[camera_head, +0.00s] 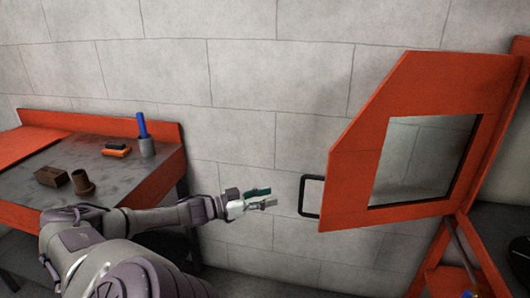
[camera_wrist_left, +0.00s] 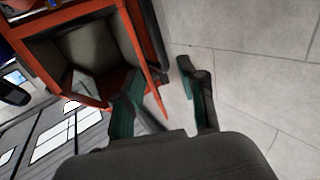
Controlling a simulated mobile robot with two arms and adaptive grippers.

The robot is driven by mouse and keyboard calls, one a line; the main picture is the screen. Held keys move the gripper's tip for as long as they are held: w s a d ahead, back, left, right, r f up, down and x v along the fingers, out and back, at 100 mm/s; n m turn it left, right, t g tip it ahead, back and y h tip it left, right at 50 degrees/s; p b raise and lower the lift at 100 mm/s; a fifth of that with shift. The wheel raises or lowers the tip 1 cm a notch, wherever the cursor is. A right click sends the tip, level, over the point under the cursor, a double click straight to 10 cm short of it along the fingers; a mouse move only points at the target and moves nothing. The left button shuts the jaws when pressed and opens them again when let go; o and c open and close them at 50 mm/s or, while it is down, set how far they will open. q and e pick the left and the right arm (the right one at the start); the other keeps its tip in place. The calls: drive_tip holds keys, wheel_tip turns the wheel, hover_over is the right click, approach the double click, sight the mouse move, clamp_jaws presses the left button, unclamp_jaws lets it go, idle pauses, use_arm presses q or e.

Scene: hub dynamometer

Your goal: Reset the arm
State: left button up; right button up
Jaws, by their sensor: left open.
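My left arm (camera_head: 150,218) reaches in from the lower left in the head view. Its gripper (camera_head: 262,198) is open and empty, with green-lined fingers, in front of the grey wall. It is a little left of the black handle (camera_head: 303,196) on the open orange door (camera_head: 352,165), and apart from it. In the left wrist view the two fingers (camera_wrist_left: 160,95) are spread, with the orange frame (camera_wrist_left: 154,62) beyond them. My right gripper is not in view.
An orange-edged workbench (camera_head: 110,170) stands at the left, holding a blue-handled tool in a grey cup (camera_head: 146,147), a brown block (camera_head: 51,177), a brown cup (camera_head: 82,182) and an orange-and-black item (camera_head: 116,151). The block wall (camera_head: 250,120) lies behind. The orange machine (camera_head: 487,250) is at the right.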

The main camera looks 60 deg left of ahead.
use_arm(q)
drive_tip(key=shift+s, duration=0.1)
idle(0.6)
